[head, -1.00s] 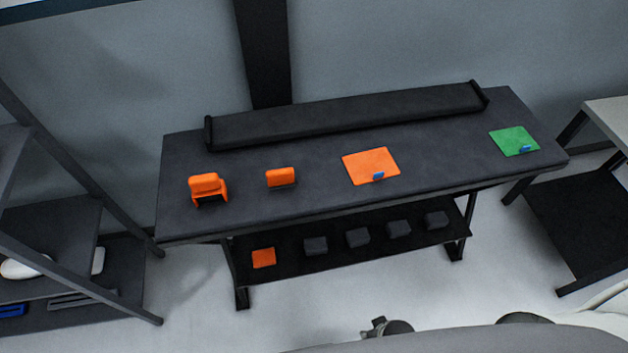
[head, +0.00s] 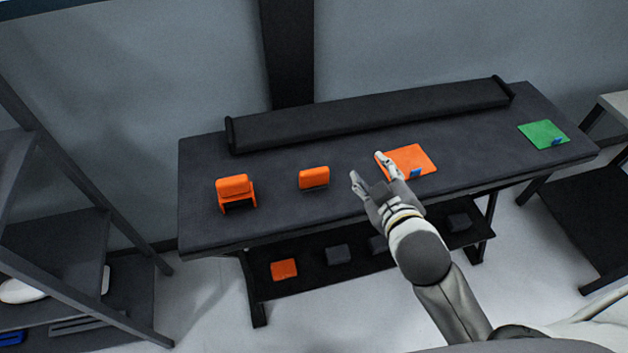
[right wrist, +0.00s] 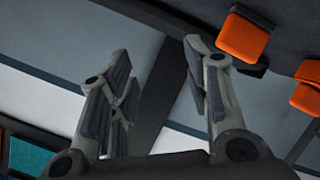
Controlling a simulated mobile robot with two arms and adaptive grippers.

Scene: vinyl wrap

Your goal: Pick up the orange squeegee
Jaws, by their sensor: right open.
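The orange squeegee appears to be the small orange block with a dark lower edge (head: 314,177), upright on the dark tabletop left of the flat orange sheet. In the right wrist view an orange block with a dark part, likely the same squeegee (right wrist: 243,38), shows at upper right. My right gripper (head: 367,165) is open and empty, above the table to the right of the squeegee and apart from it. Its spread fingers also show in the right wrist view (right wrist: 158,48). My left gripper is not in view.
A larger orange item (head: 236,188) stands left of the squeegee. A flat orange sheet (head: 415,158) with a blue tab is partly behind my gripper. A green sheet (head: 543,134) lies right. The lower shelf holds an orange piece (head: 284,269) and dark blocks.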

